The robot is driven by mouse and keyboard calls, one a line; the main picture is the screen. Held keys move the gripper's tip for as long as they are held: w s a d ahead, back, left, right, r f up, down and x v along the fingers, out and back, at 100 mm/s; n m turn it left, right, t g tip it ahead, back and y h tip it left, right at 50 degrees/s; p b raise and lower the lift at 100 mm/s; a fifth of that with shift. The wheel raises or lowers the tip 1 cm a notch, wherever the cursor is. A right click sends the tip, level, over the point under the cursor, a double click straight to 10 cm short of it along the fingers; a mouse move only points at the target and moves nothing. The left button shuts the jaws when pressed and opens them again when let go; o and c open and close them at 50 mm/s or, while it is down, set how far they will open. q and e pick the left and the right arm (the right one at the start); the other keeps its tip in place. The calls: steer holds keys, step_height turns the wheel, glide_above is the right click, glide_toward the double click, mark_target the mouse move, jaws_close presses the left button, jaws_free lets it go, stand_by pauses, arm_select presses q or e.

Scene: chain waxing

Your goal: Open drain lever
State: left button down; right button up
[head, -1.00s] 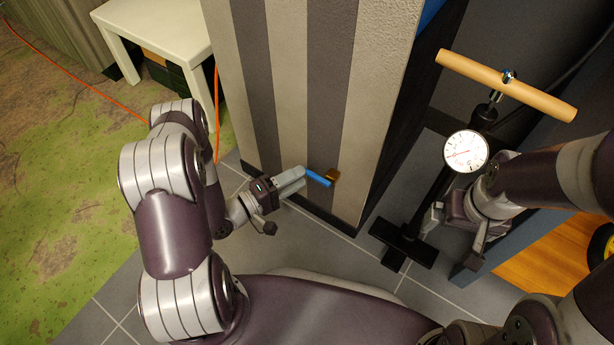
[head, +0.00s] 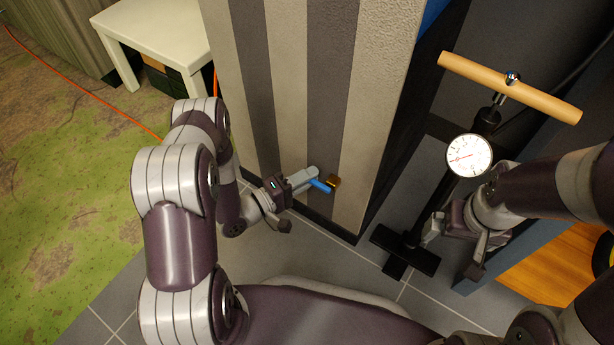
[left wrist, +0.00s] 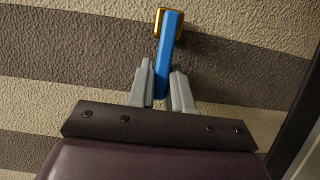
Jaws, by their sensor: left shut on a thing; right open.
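The drain lever (head: 319,186) is a blue handle on a brass fitting (head: 333,182) low on the striped wall. In the left wrist view the blue lever (left wrist: 166,55) runs down from the brass fitting (left wrist: 168,22) to between my fingers. My left gripper (head: 309,178) is shut on the lever's free end; it also shows in the left wrist view (left wrist: 161,88). My right gripper (head: 452,246) is open beside the black floor pump, well away from the lever.
A floor pump with a wooden handle (head: 508,87) and a white gauge (head: 469,155) stands at the right. A white table (head: 155,35) and an orange cord (head: 80,88) are at the upper left. Grey tiled floor (head: 310,255) lies open below the wall.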

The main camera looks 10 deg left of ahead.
arm_select(q)
steer(key=shift+r+m+p, duration=0.3)
steer(key=shift+r+p, duration=0.05)
steer(key=shift+p, duration=0.25)
steer(key=r+m+y+p, duration=0.1)
steer(key=m+p, duration=0.1)
steer(key=p, duration=0.2)
steer(key=d+r+m+g+y+p, duration=0.1)
steer(key=r+m+p, duration=0.1)
steer(key=m+p, duration=0.1)
steer(key=d+r+m+y+p, duration=0.1)
steer(key=m+p, duration=0.1)
steer(key=p, duration=0.4)
steer(key=shift+s+r+y, duration=0.15)
steer(key=shift+s+y, duration=0.15)
steer(key=shift+s, duration=0.1)
steer(key=shift+s+d+r+m+g+y+p, duration=0.15)
steer(key=shift+d+m+g+y+p, duration=0.25)
steer(key=shift+m+p, duration=0.5)
steer(key=shift+s+d+m+t+y+p, duration=0.1)
steer(key=shift+d+m+t+y+p, duration=0.25)
steer(key=shift+m+y+p, duration=0.25)
steer(key=shift+d, duration=0.1)
steer(key=c, duration=1.1)
jaws_free()
steer(key=shift+s+r, duration=0.1)
